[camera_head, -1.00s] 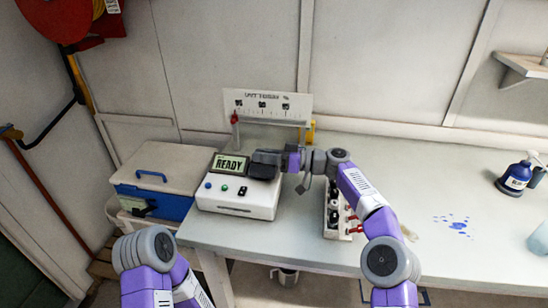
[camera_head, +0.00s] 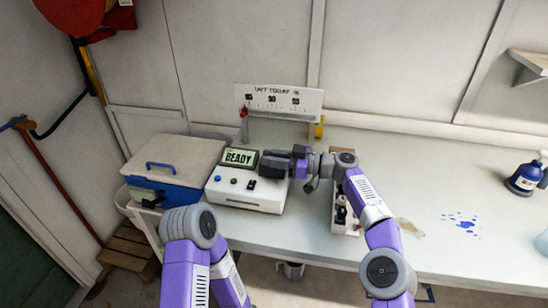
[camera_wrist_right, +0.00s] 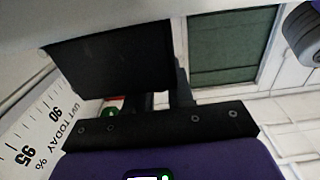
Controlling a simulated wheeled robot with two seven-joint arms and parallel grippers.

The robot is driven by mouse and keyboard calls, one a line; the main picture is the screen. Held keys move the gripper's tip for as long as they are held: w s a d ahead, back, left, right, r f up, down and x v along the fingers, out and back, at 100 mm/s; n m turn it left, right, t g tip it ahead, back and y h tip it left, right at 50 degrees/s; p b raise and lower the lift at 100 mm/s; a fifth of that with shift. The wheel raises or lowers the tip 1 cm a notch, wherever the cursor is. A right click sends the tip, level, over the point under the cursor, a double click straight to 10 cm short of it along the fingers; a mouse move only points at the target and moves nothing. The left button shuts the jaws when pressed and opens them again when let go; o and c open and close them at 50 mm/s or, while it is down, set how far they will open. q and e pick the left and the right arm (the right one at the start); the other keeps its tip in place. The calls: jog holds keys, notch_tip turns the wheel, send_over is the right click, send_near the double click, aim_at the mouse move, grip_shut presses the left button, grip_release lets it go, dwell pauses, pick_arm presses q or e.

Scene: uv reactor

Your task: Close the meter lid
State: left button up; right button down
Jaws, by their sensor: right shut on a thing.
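The meter (camera_head: 244,198) is a white box at the left end of the bench. Its tilted screen (camera_head: 239,159) reads READY, and small blue, green and black buttons sit on its front. My right gripper (camera_head: 272,165) reaches over the meter's right side from the right. Its dark fingers are shut at the meter's dark lid, whose outline I cannot separate from the fingers here. In the right wrist view a flat black panel (camera_wrist_right: 110,60) fills the upper left by the jaw, with a pale surface above it. My left arm shows at lower left; its gripper is out of view.
A blue cooler box with a pale lid (camera_head: 172,160) stands left of the meter. A white scale board (camera_head: 278,99) stands behind. A rack of small bottles (camera_head: 345,212) is under my right arm. A blue bottle (camera_head: 524,176) stands right; bench between is mostly clear.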

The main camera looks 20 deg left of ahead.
jog(key=c, duration=1.1)
grip_release()
jog(key=shift+s, duration=0.1)
notch_tip(320, 180, up, 10)
jog(key=p, duration=0.7)
jog(key=shift+f, duration=0.1)
